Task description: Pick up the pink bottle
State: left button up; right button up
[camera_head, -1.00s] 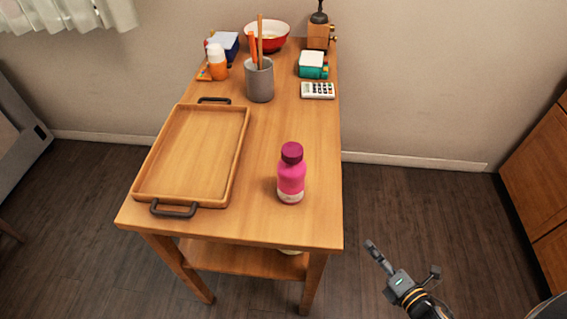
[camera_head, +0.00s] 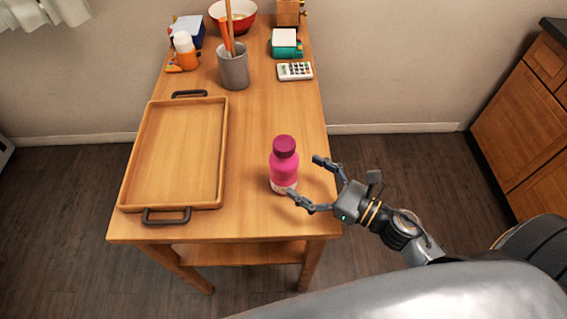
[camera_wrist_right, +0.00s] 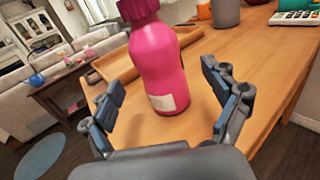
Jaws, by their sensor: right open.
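The pink bottle (camera_head: 284,165) with a dark magenta cap stands upright on the wooden table (camera_head: 250,215), near its front right part. My right gripper (camera_head: 306,178) is open, just right of the bottle, with its fingers pointing at it. In the right wrist view, the bottle (camera_wrist_right: 160,65) stands ahead between the two spread fingers of the gripper (camera_wrist_right: 165,95), with a gap on each side. A pale label shows low on the bottle. My left gripper is not in view.
A wooden tray (camera_head: 223,155) with dark handles lies left of the bottle. Behind stand a grey cup (camera_head: 233,72) with utensils, a calculator (camera_head: 295,71), a teal box (camera_head: 286,43), an orange-and-white bottle (camera_head: 185,50) and a red bowl (camera_head: 232,16). The table around the bottle is clear.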

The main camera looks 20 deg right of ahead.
aim_at(296, 173)
jog(key=shift+w+a, duration=0.25)
jog(key=shift+w, duration=0.1)
jog(key=p+x, duration=0.2)
jog(key=x, duration=0.2)
jog(key=shift+w+a+p, duration=0.2)
jog(key=shift+a+p, duration=0.2)
jog(key=shift+w+a+f, duration=0.15)
jog(key=shift+w, duration=0.05)
jog(key=c, duration=1.3)
